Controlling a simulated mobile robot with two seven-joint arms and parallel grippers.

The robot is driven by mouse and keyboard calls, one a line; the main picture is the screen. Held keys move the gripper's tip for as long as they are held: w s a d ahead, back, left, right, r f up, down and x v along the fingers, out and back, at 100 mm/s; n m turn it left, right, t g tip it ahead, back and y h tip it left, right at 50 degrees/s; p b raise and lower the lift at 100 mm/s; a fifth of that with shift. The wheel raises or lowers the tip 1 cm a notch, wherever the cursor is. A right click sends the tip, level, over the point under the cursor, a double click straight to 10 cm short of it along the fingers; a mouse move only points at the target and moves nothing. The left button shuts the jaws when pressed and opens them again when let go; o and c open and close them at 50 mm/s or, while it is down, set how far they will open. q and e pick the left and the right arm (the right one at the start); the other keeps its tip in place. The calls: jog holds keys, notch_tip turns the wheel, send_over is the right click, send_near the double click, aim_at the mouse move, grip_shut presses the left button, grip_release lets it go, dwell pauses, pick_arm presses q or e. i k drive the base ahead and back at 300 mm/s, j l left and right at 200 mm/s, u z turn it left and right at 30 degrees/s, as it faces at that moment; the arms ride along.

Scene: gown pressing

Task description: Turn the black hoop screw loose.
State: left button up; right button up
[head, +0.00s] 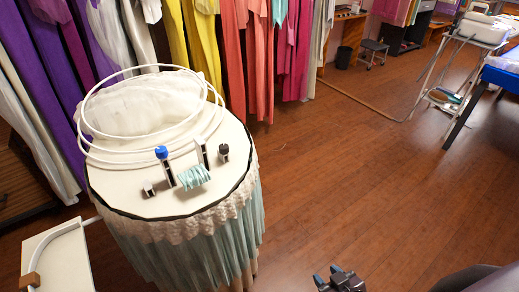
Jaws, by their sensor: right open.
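The black hoop screw (223,150) is a small dark knob at the right side of the round table top (140,205). A blue-topped screw (161,153) stands to its left, on a dark stem. White hoops (120,163) rise in rings around a white puffy fabric bundle (150,103). My right gripper (333,274) is at the bottom edge, low and right of the table, open and apart from everything. Only its tip part shows. My left gripper is not in view.
A pale teal coiled bundle (194,177) and a small dark-and-white block (149,189) lie near the screws. Pleated skirt cloth (190,245) hangs round the table. Coloured garments (255,60) hang behind.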

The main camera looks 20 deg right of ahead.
aim_at(223, 148)
jog(key=j+z, duration=0.1)
jog(key=z, duration=0.25)
jog(key=k+j+z, duration=0.1)
jog(key=z, duration=0.25)
jog(key=j+z, duration=0.1)
jog(key=z, duration=0.25)
jog(key=k+j, duration=1)
